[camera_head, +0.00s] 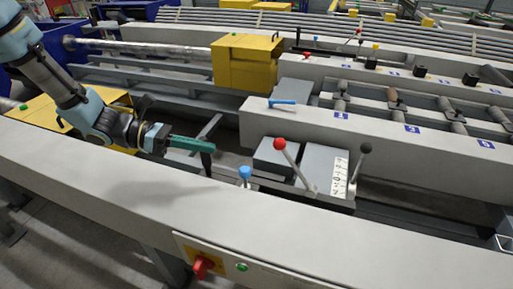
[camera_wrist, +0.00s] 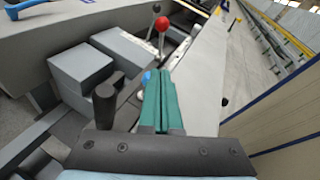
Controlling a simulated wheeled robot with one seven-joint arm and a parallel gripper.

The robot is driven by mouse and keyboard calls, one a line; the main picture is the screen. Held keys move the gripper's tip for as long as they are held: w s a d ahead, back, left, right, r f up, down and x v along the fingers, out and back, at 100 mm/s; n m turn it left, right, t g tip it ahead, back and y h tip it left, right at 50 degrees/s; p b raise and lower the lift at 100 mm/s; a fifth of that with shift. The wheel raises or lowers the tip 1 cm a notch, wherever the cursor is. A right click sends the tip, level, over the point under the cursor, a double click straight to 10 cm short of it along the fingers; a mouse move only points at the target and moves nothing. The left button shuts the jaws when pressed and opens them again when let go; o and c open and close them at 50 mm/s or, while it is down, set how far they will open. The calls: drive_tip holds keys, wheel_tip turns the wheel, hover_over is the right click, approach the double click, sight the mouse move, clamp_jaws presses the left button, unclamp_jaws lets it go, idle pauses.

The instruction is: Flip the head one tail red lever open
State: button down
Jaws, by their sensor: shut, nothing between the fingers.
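The red lever (camera_head: 279,144) has a red ball on a light shaft. It leans up and to the left from beside a white numbered strip on the grey unit. The red ball also shows in the wrist view (camera_wrist: 161,23), beyond my fingertips. My gripper (camera_head: 206,147) has green fingers, shut and empty, to the left of the red lever and apart from it. The fingers also show in the wrist view (camera_wrist: 158,78). A blue knob (camera_head: 245,172) stands between gripper and red lever; the fingers partly hide it in the wrist view.
A black-knobbed lever (camera_head: 365,147) stands right of the red one. A dark upright post (camera_wrist: 105,105) is close left of my fingers. A blue handle (camera_head: 284,102) lies on the beam behind. A long pale beam (camera_head: 190,205) runs along the front, with a red switch (camera_head: 203,266) below.

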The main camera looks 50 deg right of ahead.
drive_tip(key=p+x, duration=0.3)
drive_tip(key=x, duration=0.7)
drive_tip(key=shift+s+a+r, duration=0.1)
drive_tip(key=shift+r, duration=0.05)
drive_tip(key=shift+s+d+r+p, duration=0.4)
drive_tip(key=shift+s+d, duration=0.15)
drive_tip(key=shift+d, duration=0.15)
drive_tip(key=shift+s+d+r+p, duration=0.4)
drive_tip(key=shift+s+d, duration=0.15)
drive_tip(key=shift+d, duration=0.15)
drive_tip(key=shift+r, duration=0.1)
